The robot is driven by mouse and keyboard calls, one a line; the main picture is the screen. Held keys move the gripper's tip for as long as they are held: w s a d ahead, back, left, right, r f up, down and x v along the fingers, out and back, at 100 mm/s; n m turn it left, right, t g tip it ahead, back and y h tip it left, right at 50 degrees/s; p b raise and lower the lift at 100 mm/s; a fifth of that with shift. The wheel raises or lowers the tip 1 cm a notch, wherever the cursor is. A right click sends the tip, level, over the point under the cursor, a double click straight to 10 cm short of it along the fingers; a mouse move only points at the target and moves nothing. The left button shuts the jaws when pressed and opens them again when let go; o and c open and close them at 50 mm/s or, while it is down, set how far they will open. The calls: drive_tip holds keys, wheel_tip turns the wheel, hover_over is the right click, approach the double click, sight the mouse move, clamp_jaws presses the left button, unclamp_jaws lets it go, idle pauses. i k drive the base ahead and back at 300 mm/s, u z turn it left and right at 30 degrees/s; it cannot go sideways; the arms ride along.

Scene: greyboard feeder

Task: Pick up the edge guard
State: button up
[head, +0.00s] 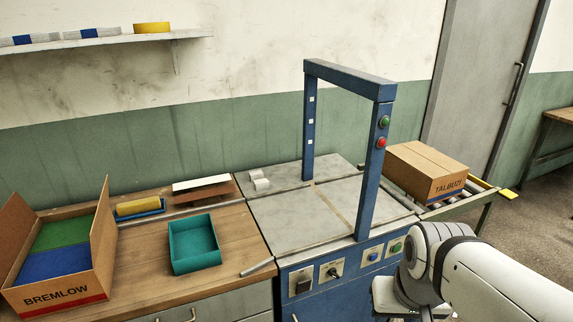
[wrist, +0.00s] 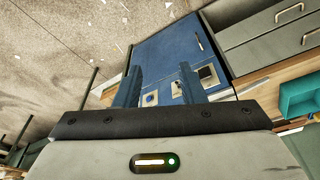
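Two small pale angled pieces (head: 259,180) lie at the back left of the grey machine table; they look like edge guards. A short grey strip (head: 257,267) lies by the table's front left corner; I cannot tell for sure which of these is the edge guard. My gripper (wrist: 160,85) shows in the wrist view with its two fingers apart and nothing between them. It points towards the blue machine front and the floor, away from these pieces. My arm stands at the right in the head view, with the gripper itself not clearly visible there.
The blue frame (head: 345,78) arches over the machine table (head: 290,222). A teal tray (head: 194,244), a yellow roller (head: 138,207) and the open BREMLOW box (head: 55,292) stand on the left bench. The TALBUZI box (head: 427,171) sits on rollers at right.

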sight(261, 184)
drive_tip(key=i, duration=1.05)
drive_tip(key=u, duration=0.05)
